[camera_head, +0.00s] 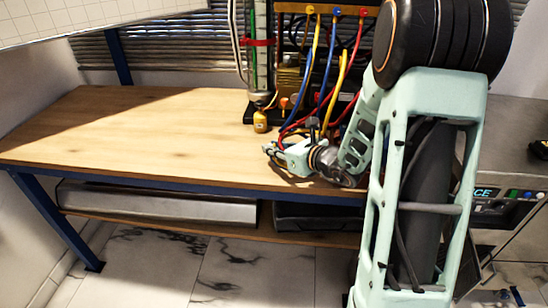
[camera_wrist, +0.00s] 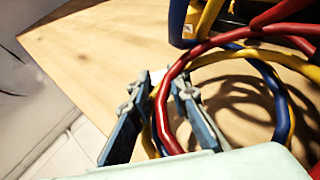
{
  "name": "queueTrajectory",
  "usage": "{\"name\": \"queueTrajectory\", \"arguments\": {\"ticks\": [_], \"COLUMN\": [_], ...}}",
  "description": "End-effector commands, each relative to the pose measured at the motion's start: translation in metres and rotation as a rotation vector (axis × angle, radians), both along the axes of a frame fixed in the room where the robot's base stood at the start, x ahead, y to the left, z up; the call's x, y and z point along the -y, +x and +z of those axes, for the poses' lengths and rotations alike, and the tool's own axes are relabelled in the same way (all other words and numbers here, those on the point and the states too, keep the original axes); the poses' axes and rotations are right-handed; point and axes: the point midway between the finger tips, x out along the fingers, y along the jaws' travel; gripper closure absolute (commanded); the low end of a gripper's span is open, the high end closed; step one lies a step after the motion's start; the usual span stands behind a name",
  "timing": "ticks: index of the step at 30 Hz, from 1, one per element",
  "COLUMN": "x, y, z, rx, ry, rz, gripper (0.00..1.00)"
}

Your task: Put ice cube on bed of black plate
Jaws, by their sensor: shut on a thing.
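My gripper (camera_head: 270,151) is low over the wooden bench in the head view, its fingers pointing left. In the wrist view my gripper (camera_wrist: 160,90) has its two blue-grey fingers on either side of a small pale piece, which looks like the ice cube (camera_wrist: 157,75). The red hose crosses in front and hides part of it. The cube cannot be made out in the head view. A black plate (camera_head: 250,117) shows at the foot of the rig behind the gripper, largely hidden by hoses and parts; I cannot tell whether it is the task's plate.
Red, blue and yellow hoses (camera_wrist: 225,45) loop beside and over my fingers. A small yellow bottle-like part (camera_head: 260,122) stands near the rig's left corner. The wooden bench (camera_head: 130,135) is clear on the left. A metal machine with a lit display (camera_head: 487,193) stands right.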

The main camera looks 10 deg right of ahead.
Motion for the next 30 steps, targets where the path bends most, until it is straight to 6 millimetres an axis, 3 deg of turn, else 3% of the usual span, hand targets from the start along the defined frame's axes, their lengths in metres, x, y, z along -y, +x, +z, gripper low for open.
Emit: {"name": "queueTrajectory", "arguments": {"ticks": [1, 5, 17, 18, 22, 30], "x": [-0.001, 0.000, 0.000, 0.000, 0.000, 0.000], "y": [0.000, 0.000, 0.000, 0.000, 0.000, 0.000], "z": [-0.012, -0.030, -0.035, -0.034, -0.034, -0.033], "rx": [-0.006, -0.003, -0.001, -0.001, -0.001, -0.001], "ry": [0.002, 0.001, 0.000, 0.000, 0.000, 0.000], "rz": [0.000, 0.000, 0.000, 0.000, 0.000, 0.000], "gripper": [0.94, 0.94, 0.94, 0.81, 0.67, 0.66]}}
